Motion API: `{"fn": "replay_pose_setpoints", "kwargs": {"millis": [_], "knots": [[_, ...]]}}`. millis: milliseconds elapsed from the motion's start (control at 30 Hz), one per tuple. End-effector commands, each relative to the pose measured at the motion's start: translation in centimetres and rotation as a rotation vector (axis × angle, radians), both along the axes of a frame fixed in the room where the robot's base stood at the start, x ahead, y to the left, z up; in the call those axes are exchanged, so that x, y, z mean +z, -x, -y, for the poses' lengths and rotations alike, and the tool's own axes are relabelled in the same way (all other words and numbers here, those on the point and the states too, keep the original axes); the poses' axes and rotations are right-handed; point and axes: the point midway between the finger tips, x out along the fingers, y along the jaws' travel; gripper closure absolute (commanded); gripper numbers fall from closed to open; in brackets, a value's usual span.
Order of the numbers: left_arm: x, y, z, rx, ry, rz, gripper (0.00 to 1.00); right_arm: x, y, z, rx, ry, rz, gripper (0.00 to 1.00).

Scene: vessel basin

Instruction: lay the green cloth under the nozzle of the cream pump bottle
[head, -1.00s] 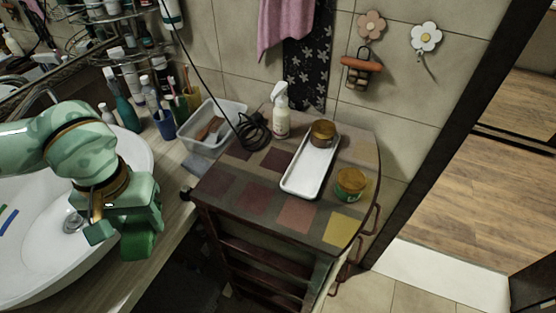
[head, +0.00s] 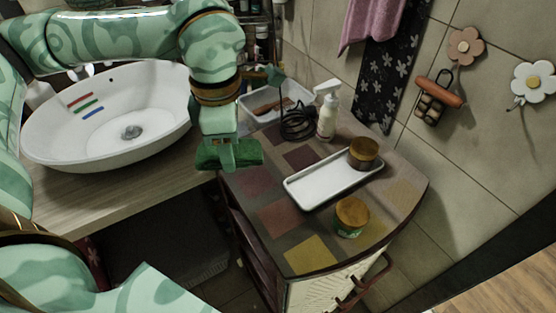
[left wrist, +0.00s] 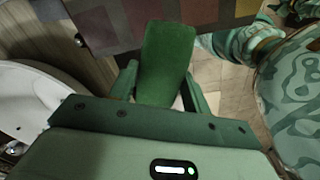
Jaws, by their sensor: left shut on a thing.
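The green cloth (head: 248,153) is a folded, thick-looking strip. My left gripper (head: 228,158) is shut on it and holds it in the air by the near-left edge of the patchwork-topped cabinet. In the left wrist view the cloth (left wrist: 165,60) stands out between the fingers (left wrist: 160,90), over the cabinet's edge. The cream pump bottle (head: 327,117) stands upright toward the back of the cabinet top, to the right of the gripper and apart from it. Its white nozzle (head: 325,87) points left. My right gripper is not in view.
A black cable coil (head: 297,124) lies left of the bottle, before a clear bin (head: 249,103). A white tray (head: 305,199) with a brown jar (head: 363,154) and a gold-lidded jar (head: 351,218) are nearer. The basin (head: 60,145) is left. The cabinet's left top is bare.

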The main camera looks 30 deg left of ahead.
Motion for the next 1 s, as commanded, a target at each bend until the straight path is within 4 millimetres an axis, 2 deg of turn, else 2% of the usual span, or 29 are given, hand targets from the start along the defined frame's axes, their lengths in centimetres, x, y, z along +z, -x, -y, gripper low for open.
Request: {"fn": "replay_pose_setpoints", "kwargs": {"millis": [100, 200, 367, 733, 833, 1000], "knots": [[0.4, 0.2, -0.5, 0.242, 0.002, 0.0, 0.77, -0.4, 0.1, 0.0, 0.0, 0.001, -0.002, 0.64], [0.6, 0.3, -0.8, 0.374, 0.002, -0.002, 0.77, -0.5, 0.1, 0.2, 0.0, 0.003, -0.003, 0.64], [0.3, -0.6, -0.7, 0.455, 0.003, -0.004, 0.77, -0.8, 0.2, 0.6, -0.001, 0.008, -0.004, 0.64], [-3.7, -8.9, 1.2, 0.455, 0.002, -0.005, 0.77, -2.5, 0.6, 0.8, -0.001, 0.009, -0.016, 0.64], [-5.9, -10.3, 1.5, 0.453, 0.001, -0.007, 0.77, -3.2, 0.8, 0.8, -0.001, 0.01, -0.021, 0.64], [-7.8, -12.1, 1.8, 0.453, 0.003, -0.004, 0.77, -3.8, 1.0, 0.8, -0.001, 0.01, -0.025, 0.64]]}}
